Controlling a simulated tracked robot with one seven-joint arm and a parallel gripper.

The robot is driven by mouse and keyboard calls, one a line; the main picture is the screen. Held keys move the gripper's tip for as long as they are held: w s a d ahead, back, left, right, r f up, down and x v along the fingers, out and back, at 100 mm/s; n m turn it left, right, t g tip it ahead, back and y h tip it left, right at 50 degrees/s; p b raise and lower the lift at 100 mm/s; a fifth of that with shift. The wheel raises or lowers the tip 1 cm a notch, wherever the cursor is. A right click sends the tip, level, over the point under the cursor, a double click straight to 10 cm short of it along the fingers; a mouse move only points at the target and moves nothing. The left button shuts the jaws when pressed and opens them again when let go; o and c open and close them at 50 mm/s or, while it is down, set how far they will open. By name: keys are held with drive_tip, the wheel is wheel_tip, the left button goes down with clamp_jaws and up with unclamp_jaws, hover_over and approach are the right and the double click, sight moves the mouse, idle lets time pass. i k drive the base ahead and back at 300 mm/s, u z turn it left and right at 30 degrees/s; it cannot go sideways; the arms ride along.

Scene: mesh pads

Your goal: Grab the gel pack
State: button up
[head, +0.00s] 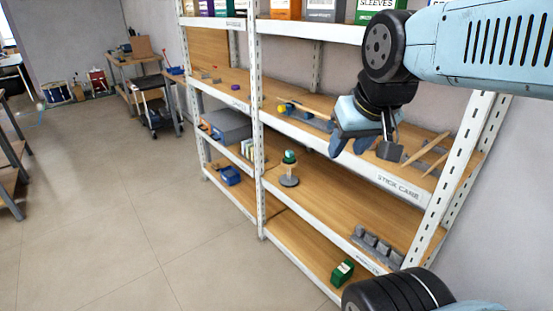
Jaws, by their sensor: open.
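I cannot make out for certain which thing is the gel pack. My gripper (349,148) hangs in front of the shelf labelled for care goods, at the upper right of the head view. A small blue item (229,175) lies on a lower shelf at the left, well away from the gripper.
The white-framed rack (256,120) has wooden shelves and upright posts. A green-topped stand (289,170) is on the middle shelf. A grey box (226,125) sits at left. A green box (342,273) is on the bottom shelf. The floor (120,215) at left is clear.

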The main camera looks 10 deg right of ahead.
sight(289, 153)
drive_tip(key=u, duration=0.45)
drive_tip(key=k, duration=1)
drive_tip(key=u, duration=0.6)
drive_tip(key=i, duration=1.6)
drive_tip(key=z, duration=0.5)
drive_tip(key=i, duration=1.1)
drive_tip(key=z, duration=0.4)
